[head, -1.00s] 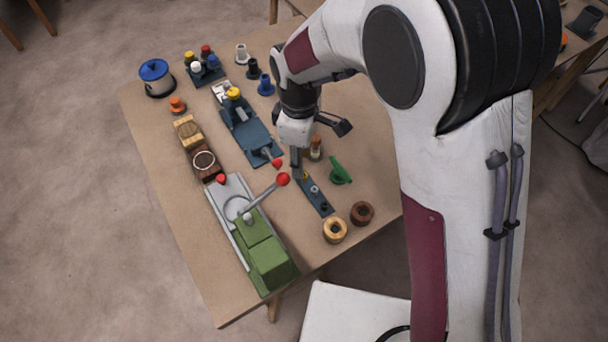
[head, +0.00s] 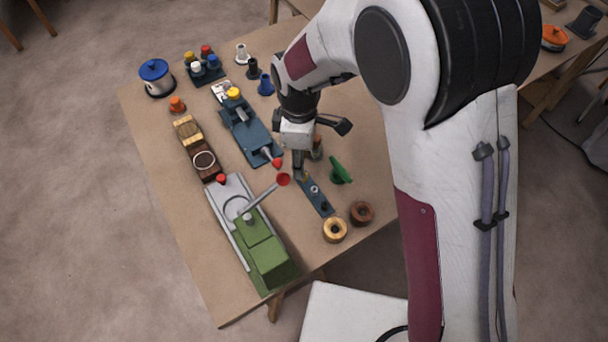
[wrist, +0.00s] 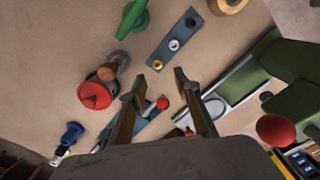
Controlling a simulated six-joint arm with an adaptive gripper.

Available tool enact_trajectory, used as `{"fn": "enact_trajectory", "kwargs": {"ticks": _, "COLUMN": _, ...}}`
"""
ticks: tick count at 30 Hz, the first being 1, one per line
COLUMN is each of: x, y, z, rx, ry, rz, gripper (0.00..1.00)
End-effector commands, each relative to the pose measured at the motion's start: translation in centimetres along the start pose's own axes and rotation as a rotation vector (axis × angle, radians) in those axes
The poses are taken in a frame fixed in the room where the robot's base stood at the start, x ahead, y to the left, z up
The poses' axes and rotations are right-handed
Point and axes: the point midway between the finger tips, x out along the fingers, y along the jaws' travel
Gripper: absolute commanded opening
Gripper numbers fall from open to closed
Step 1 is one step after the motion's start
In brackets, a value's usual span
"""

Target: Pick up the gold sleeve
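The gold sleeve (wrist: 158,65) is a small ring-like piece on the end of a blue strip (wrist: 166,55) in the wrist view. A silver piece (wrist: 174,44) and a dark piece (wrist: 191,21) sit in line on the same strip. My gripper (wrist: 160,79) is open and empty, its two fingers apart with the sleeve just beyond the gap between their tips. In the head view, my gripper (head: 299,174) points down over the sleeve's end of the strip (head: 320,200) and largely hides the sleeve; contact cannot be told.
A red ball-ended lever (head: 283,180) on the green-and-grey machine (head: 268,262) stands close left of my gripper. A green piece (head: 340,171) lies to its right. A gold-coloured ring (head: 335,230) and a brown ring (head: 361,213) lie nearer the front.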

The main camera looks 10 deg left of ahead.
Motion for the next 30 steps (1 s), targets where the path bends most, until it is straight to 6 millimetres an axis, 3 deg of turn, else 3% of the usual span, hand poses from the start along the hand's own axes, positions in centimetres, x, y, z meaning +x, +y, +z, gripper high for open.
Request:
{"fn": "enact_trajectory", "kwargs": {"ticks": 17, "x": 1.1, "y": 0.0, "z": 0.2, "rx": 0.001, "ry": -0.001, "rz": -0.001, "gripper": 0.32}}
{"fn": "enact_trajectory", "kwargs": {"ticks": 30, "x": 5.3, "y": 0.3, "z": 0.9, "rx": 0.001, "ry": -0.001, "rz": -0.001, "gripper": 0.32}}
